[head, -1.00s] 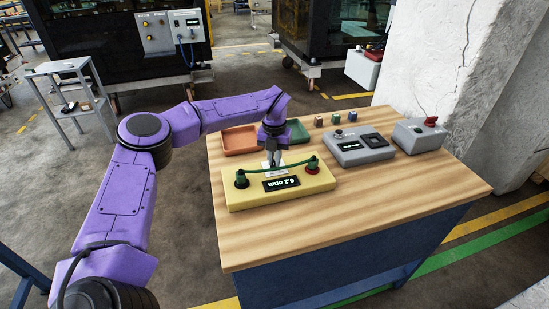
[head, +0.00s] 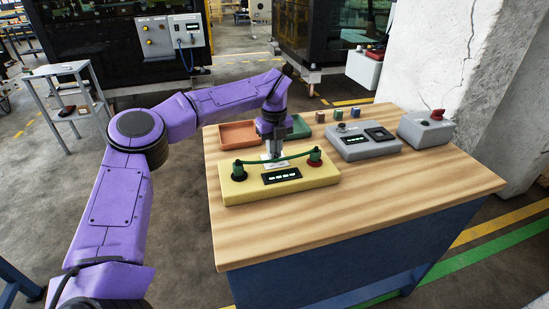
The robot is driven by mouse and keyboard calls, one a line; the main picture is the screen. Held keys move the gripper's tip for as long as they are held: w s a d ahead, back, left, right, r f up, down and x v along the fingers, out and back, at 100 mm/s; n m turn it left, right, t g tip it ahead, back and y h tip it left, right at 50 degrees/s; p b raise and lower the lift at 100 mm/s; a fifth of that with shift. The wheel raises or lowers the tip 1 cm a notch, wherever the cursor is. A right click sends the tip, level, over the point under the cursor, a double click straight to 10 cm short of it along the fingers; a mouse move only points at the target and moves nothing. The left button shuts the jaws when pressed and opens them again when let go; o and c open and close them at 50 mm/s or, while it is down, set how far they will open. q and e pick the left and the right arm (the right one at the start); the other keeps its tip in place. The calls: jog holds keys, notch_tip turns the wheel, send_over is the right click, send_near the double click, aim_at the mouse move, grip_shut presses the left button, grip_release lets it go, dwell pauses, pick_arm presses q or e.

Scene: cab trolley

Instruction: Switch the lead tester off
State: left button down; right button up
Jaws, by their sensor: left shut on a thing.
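The lead tester (head: 222,192) is a yellow box at the front left of the wooden bench. Its black display (head: 282,176) is lit with what look like dashes. It has a black socket on the left and a red one (head: 316,165) on the right. A green lead (head: 295,155) arches between them, its green end plugs standing high at the sockets; I cannot tell if they are fully clear. My left gripper (head: 273,155) points down at the lead's middle and is shut on it. A white tag or label (head: 278,164) shows below the jaws. My right gripper is out of view.
An orange tray (head: 237,134) and a green tray (head: 301,127) lie behind the tester. The front right benchtop (head: 420,190) is clear.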

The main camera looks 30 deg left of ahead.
pick_arm(q)
jog(key=n+b, duration=0.2)
jog(key=n, duration=0.1)
jog(key=shift+a+f+b, duration=0.1)
jog(key=shift+f+b, duration=0.1)
jog(key=shift+b, duration=0.15)
jog(key=shift+r+n+b, duration=0.1)
jog(key=shift+n+b, duration=0.45)
jog(key=shift+n, duration=0.05)
jog(key=c, duration=1.2)
grip_release()
jog(key=shift+o, duration=0.2)
jog(key=shift+a, duration=0.1)
notch_tip(320, 180, up, 10)
jog(key=p, duration=0.1)
jog(key=shift+r, duration=0.25)
